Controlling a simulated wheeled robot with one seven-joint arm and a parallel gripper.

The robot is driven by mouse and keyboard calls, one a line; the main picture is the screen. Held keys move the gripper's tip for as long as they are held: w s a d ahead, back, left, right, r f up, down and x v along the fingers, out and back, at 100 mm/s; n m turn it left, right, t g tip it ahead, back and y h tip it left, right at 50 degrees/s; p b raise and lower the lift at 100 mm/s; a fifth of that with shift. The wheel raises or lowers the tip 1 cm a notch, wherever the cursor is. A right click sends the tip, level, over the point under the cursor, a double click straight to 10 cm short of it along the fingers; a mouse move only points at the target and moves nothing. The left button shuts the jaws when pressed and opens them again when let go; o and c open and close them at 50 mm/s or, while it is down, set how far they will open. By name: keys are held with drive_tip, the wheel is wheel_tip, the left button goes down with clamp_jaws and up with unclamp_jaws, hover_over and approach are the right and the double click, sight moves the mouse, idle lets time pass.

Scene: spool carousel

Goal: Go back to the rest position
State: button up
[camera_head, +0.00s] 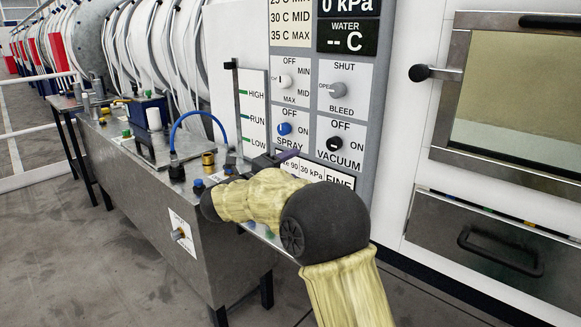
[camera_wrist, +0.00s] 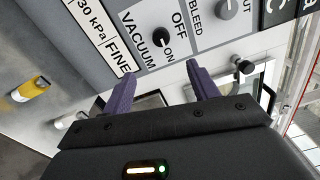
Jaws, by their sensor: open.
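My gripper (camera_wrist: 161,72) shows in the wrist view with its two purple fingers spread apart and nothing between them. It faces the control panel, and the black VACUUM knob (camera_wrist: 159,37) shows beyond and above the fingertips. In the head view my arm reaches in from the bottom, and its yellow-sleeved links hide most of the gripper. The VACUUM knob (camera_head: 334,144) is uncovered there, just above my arm. I cannot tell the exact gap between the fingertips and the panel.
The grey panel (camera_head: 366,100) also carries a blue SPRAY knob (camera_head: 284,128) and grey knobs above. A metal tank (camera_head: 214,230) with fittings and a blue hose (camera_head: 196,114) stands left. A windowed door (camera_head: 520,90) and a handled drawer (camera_head: 490,240) are right. Open floor lies front left.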

drive_tip(key=s+d+f+n+g+y, duration=0.1)
drive_tip(key=s+f+n+y, duration=0.5)
drive_tip(key=n, duration=0.6)
drive_tip(key=s+d+f+n+y, duration=0.2)
drive_tip(key=s+f+n+y, duration=0.2)
drive_tip(key=f+n+y, duration=0.55)
drive_tip(key=s+d+f+n+g+h, duration=0.1)
drive_tip(key=s+d+f+n+g, duration=0.15)
drive_tip(key=s, duration=0.45)
drive_tip(key=s+d+f+n+g, duration=0.2)
drive_tip(key=s+f+n+g, duration=0.15)
drive_tip(key=s, duration=0.45)
drive_tip(key=s+d+f+n+g+h, duration=0.1)
drive_tip(key=s+d+f+n+g, duration=0.15)
drive_tip(key=s, duration=0.45)
wheel_tip(320, 180, up, 23)
drive_tip(key=p, duration=2.3)
drive_tip(key=shift+d+m, duration=0.15)
drive_tip(key=shift+m, duration=0.15)
